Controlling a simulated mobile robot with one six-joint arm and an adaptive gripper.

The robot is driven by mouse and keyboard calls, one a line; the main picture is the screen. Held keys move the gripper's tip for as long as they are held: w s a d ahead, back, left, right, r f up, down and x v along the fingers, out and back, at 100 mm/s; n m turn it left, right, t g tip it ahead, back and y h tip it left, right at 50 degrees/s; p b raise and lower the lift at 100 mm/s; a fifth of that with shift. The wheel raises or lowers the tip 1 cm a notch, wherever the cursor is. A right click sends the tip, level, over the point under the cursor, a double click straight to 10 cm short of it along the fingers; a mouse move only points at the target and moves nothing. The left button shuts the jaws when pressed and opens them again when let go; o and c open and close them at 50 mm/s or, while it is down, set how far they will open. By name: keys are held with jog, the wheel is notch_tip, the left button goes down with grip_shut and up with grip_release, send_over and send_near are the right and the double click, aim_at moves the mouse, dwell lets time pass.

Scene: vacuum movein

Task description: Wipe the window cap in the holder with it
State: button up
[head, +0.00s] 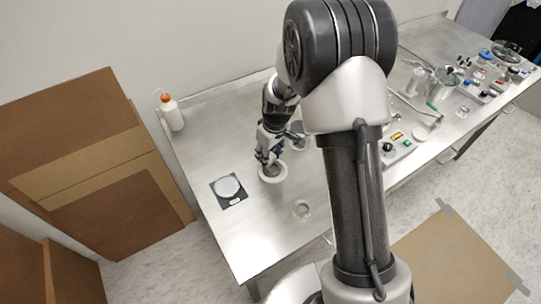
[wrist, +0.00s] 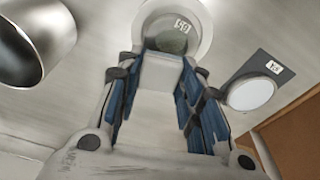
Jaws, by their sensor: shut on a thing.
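My gripper (head: 266,158) points down over a white round holder (head: 273,174) on the steel table. In the wrist view my gripper (wrist: 164,58) has its blue-padded fingers shut on a pale, flat-faced thing (wrist: 158,77), which looks like a folded wipe. Its far end reaches the holder's inside.
A dark labelled plate with a white disc (head: 228,187) lies to the left. A metal cylinder (wrist: 32,40) stands close by in the wrist view. A bottle with an orange cap (head: 172,114) stands at the back left; a clear dish (head: 302,209) lies in front. Several tools crowd the right.

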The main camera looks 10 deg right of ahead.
jog(key=r, duration=0.1)
jog(key=r+p, duration=0.1)
jog(key=shift+s+d+r, duration=0.1)
jog(key=shift+s+r, duration=0.25)
jog(key=shift+w+r+p, duration=0.2)
jog(key=shift+r+p, duration=0.3)
jog(key=shift+r, duration=0.15)
jog(key=shift+r+p, duration=1)
jog(key=shift+r, duration=0.5)
jog(key=shift+s, duration=0.1)
jog(key=s+d+r+m+b, duration=0.1)
jog(key=s+d+r+m, duration=0.1)
jog(key=s+m, duration=0.4)
jog(key=s, duration=0.3)
jog(key=shift+s+r+h, duration=0.3)
jog(key=shift+s+h, duration=0.1)
